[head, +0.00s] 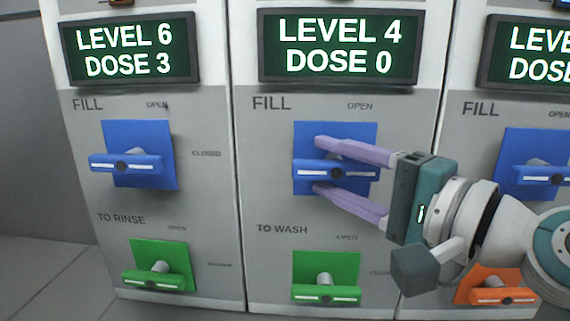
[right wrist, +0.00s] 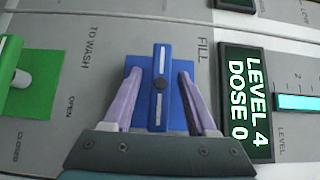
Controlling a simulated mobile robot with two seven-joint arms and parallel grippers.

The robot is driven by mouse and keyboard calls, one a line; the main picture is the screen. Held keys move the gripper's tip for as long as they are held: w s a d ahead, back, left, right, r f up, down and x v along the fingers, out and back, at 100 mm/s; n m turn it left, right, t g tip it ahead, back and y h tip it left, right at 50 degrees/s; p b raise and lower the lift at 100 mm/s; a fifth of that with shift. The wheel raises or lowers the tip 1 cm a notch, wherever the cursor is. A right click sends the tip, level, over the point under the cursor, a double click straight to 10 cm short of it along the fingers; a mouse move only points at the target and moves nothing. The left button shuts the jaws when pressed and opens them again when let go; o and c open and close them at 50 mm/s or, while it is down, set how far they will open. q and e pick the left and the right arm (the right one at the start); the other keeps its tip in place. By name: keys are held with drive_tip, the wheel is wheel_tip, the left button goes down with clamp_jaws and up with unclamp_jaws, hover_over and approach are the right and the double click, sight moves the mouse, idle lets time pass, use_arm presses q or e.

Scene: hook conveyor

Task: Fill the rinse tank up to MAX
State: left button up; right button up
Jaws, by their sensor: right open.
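The middle panel's blue FILL handle (head: 337,172) lies level on its blue plate, across from the OPEN mark above. Its CLOSED mark is hidden by my gripper. My right gripper (head: 316,164) is open, with one lilac finger above the handle and one below. In the right wrist view the blue handle (right wrist: 160,85) stands between the two spread fingers (right wrist: 159,82), with gaps on both sides. The middle display (head: 340,47) reads LEVEL 4, DOSE 0. No rinse tank name shows on any panel. My left gripper is not in view.
The left display (head: 131,50) reads LEVEL 6, DOSE 3, above a level blue handle (head: 126,165). Green handles sit below: TO RINSE (head: 158,280) at left, TO WASH (head: 325,291) in the middle. An orange handle (head: 503,295) is behind my arm. A cyan level gauge (right wrist: 299,102) shows in the wrist view.

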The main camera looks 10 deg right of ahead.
clamp_jaws()
idle(0.5)
